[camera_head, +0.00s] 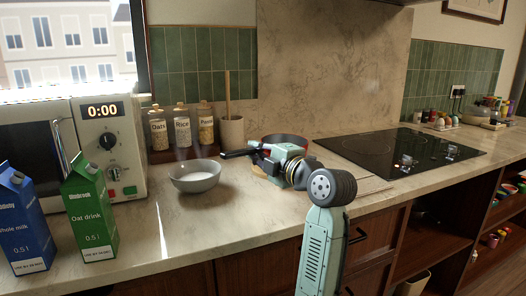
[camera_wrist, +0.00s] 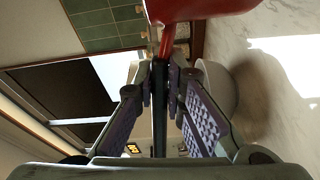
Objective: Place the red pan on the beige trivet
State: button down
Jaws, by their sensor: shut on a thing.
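The red pan (camera_head: 287,139) is at the back of the counter in the head view, partly hidden behind my gripper. Its black handle (camera_head: 236,154) points left, towards the bowl. In the wrist view the red pan (camera_wrist: 200,8) fills the top edge, and its handle (camera_wrist: 161,110) runs down between my fingers. My gripper (camera_head: 262,155) is shut on the handle; both fingers also show in the wrist view (camera_wrist: 161,95). A small tan edge (camera_head: 258,171) below the pan may be the beige trivet, mostly hidden by my gripper. I cannot tell whether the pan touches it.
A grey bowl (camera_head: 194,177) with white contents stands just left of my gripper. Two cartons (camera_head: 88,212) and a microwave (camera_head: 108,140) are at left. Jars (camera_head: 182,130) and a utensil pot (camera_head: 231,132) stand behind. A black hob (camera_head: 400,150) is at right.

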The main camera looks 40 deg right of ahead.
aim_at(263, 141)
jog(key=w+d, duration=0.2)
jog(key=w+d+p, duration=0.1)
jog(key=w+d, duration=0.1)
jog(key=w+d+p, duration=0.1)
jog(key=w+d, duration=0.1)
jog(key=shift+w+d+f, duration=0.2)
jog(key=shift+w+f, duration=0.05)
jog(key=shift+w, duration=0.1)
jog(key=shift+f+p, duration=1)
jog(key=shift+f, duration=0.9)
jog(key=c, duration=1.7)
grip_release()
jog(key=shift+o, duration=0.2)
jog(key=s+b, duration=0.4)
jog(key=s, duration=0.8)
